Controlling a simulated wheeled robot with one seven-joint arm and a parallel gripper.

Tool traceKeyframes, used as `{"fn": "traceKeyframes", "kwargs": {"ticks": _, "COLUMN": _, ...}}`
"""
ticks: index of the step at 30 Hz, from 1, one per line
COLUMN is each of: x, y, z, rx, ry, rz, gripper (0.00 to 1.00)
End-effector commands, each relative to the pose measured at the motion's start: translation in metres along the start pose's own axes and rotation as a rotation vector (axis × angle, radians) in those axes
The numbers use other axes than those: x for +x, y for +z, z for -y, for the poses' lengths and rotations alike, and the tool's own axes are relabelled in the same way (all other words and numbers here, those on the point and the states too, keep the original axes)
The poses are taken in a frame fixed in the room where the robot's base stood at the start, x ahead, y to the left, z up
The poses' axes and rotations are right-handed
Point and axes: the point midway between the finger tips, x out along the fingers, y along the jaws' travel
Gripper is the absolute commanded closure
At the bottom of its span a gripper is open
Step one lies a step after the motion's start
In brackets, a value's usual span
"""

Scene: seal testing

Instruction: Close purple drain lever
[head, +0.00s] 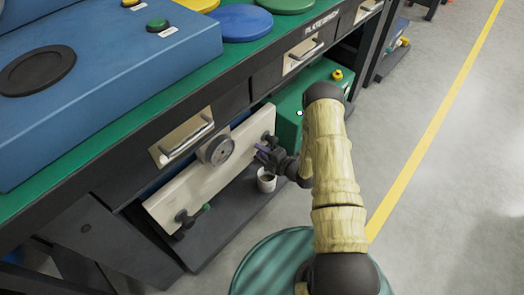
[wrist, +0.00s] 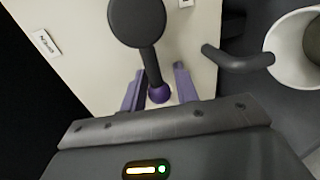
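The drain lever (wrist: 150,66) shows in the wrist view as a dark arm. It runs from a round dark hub (wrist: 137,18) down to a purple ball knob (wrist: 158,94). My gripper (wrist: 160,70) has purple fingers, open, one on each side of the knob. A gap shows between the knob and each finger. In the head view my gripper (head: 264,151) is at the right part of the pale panel (head: 190,188), under the bench. The lever is hard to make out there, partly behind my gripper.
A white cup (head: 266,181) stands just below my gripper, and its rim shows in the wrist view (wrist: 276,42). A dark spout (wrist: 238,60) points toward it. The floor at right is clear.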

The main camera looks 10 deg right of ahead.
Motion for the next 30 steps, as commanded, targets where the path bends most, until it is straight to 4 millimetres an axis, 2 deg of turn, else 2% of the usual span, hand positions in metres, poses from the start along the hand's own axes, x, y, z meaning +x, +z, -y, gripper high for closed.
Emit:
{"fn": "traceKeyframes", "kwargs": {"ticks": 7, "x": -0.002, "y": 0.004, "z": -0.001, "rx": -0.003, "ry": 0.001, "rz": 0.007, "gripper": 0.70}}
{"fn": "traceKeyframes", "kwargs": {"ticks": 11, "x": -0.011, "y": 0.004, "z": -0.003, "rx": -0.003, "ry": 0.001, "rz": 0.008, "gripper": 0.70}}
{"fn": "traceKeyframes", "kwargs": {"ticks": 17, "x": -0.044, "y": 0.003, "z": -0.004, "rx": -0.001, "ry": -0.001, "rz": 0.007, "gripper": 0.70}}
{"fn": "traceKeyframes", "kwargs": {"ticks": 30, "x": -0.133, "y": 0.002, "z": -0.003, "rx": 0.000, "ry": -0.002, "rz": 0.005, "gripper": 0.70}}
